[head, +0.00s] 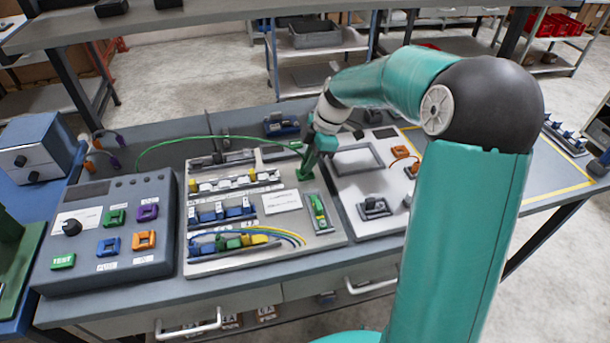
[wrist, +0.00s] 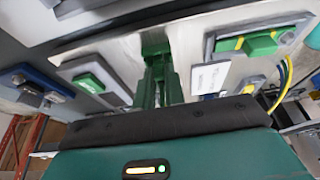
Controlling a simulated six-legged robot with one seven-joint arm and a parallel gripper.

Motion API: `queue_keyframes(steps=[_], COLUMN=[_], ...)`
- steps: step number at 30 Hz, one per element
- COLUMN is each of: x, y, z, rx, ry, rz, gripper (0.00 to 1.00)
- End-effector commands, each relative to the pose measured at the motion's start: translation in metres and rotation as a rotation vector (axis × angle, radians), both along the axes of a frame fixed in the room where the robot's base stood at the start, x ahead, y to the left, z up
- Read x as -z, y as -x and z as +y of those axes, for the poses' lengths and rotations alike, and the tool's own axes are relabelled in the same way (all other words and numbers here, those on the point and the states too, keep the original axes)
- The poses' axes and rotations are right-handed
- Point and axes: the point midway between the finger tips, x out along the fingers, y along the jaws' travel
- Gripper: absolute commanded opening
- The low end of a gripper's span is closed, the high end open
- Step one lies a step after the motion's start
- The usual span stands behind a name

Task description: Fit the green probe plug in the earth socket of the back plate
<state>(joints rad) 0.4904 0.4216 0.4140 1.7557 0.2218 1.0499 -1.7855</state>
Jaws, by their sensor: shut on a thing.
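My gripper (head: 308,166) points down at the upper right part of the grey back plate (head: 215,263). It is shut on the green probe plug (head: 306,174), whose thin green cable (head: 200,138) arcs off to the left. The wrist view shows the gripper's fingers (wrist: 160,82) close together, with the plug (wrist: 155,42) at their tips, down at or very near the plate's surface. The fingers hide most of the plug. I cannot make out the earth socket or tell whether the plug is seated in it.
A grey tester box (head: 105,265) with coloured sockets stands left. Terminal rows (head: 220,213), curved wires (head: 285,233) and a green part in a grey holder (head: 319,214) sit on the back plate. Another panel (head: 368,219) lies right.

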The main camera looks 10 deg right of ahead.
Motion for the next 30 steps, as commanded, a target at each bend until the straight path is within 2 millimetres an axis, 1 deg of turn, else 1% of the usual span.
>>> queue_keyframes(steps=[6, 7, 10, 11, 17, 18, 19, 26, 30], x=[0.0013, 0.0013, 0.0012, 0.0011, 0.0009, 0.0009, 0.0009, 0.0005, -0.0056], y=[0.0005, 0.0005, 0.0005, 0.0004, 0.0003, 0.0003, 0.0003, 0.0002, -0.0002], z=[0.0000, 0.0000, 0.0000, 0.0000, 0.0000, 0.0000, 0.0000, 0.0000, -0.0001], rx=[-0.001, -0.001, -0.001, -0.001, 0.000, 0.000, 0.000, 0.000, 0.000], ry=[0.000, 0.000, 0.000, 0.000, 0.000, 0.000, 0.000, 0.000, 0.000], rz=[0.002, 0.002, 0.002, 0.002, 0.001, 0.001, 0.001, 0.001, -0.001], gripper=[0.00, 0.13, 0.33, 0.37, 0.37, 0.45, 0.46, 0.46, 0.46])
